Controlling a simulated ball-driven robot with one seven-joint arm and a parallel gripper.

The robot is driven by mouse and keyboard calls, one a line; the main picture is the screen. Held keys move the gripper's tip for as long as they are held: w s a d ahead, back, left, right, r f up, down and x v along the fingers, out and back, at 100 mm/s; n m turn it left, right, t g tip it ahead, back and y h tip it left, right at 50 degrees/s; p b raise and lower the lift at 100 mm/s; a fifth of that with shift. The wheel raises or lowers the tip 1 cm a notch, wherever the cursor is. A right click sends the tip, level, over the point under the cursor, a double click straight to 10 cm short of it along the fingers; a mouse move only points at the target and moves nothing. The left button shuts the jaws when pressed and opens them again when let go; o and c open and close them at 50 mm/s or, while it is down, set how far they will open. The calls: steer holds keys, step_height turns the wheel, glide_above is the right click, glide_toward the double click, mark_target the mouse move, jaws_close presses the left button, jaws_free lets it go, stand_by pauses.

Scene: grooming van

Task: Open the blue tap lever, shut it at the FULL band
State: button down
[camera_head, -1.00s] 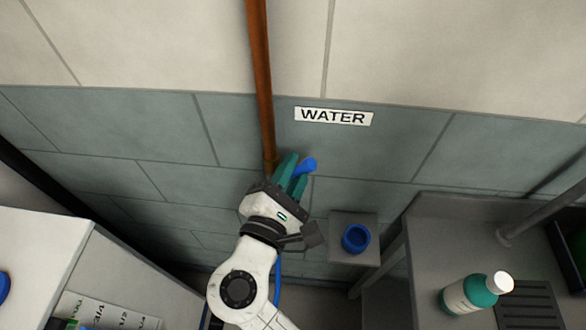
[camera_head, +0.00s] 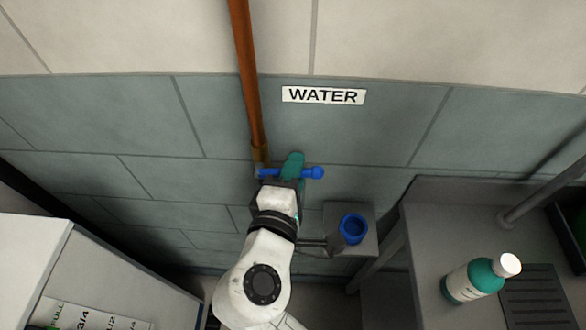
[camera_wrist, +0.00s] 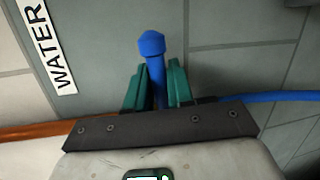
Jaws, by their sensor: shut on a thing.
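The blue tap lever (camera_head: 318,172) sits at the foot of the copper pipe and points right, about level, in the head view. My gripper (camera_head: 292,165) is shut on it, with teal fingers on either side and the rounded tip sticking out beyond them. In the wrist view the lever (camera_wrist: 153,62) stands between the two fingers (camera_wrist: 155,88). A white scale marked FULL, 3/4 and 1/2 (camera_head: 88,318) shows at the lower left, cut off by the frame edge. The water level is not visible.
A blue ring (camera_head: 353,229) sits on a grey bracket right of my arm. A blue hose (camera_wrist: 285,96) shows in the wrist view. A teal bottle (camera_head: 478,280) stands on the right counter.

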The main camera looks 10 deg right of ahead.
steer(key=shift+f+m+b, duration=0.3)
steer(key=shift+f+m, duration=0.15)
steer(key=shift+m, duration=0.05)
steer(key=c, duration=1.1)
jaws_free()
steer(key=shift+y, duration=0.3)
steer(key=b+v, duration=0.1)
steer(key=v, duration=0.9)
steer(key=shift+s+a, duration=0.15)
steer(key=shift+s, duration=0.2)
steer(key=shift+r, duration=0.1)
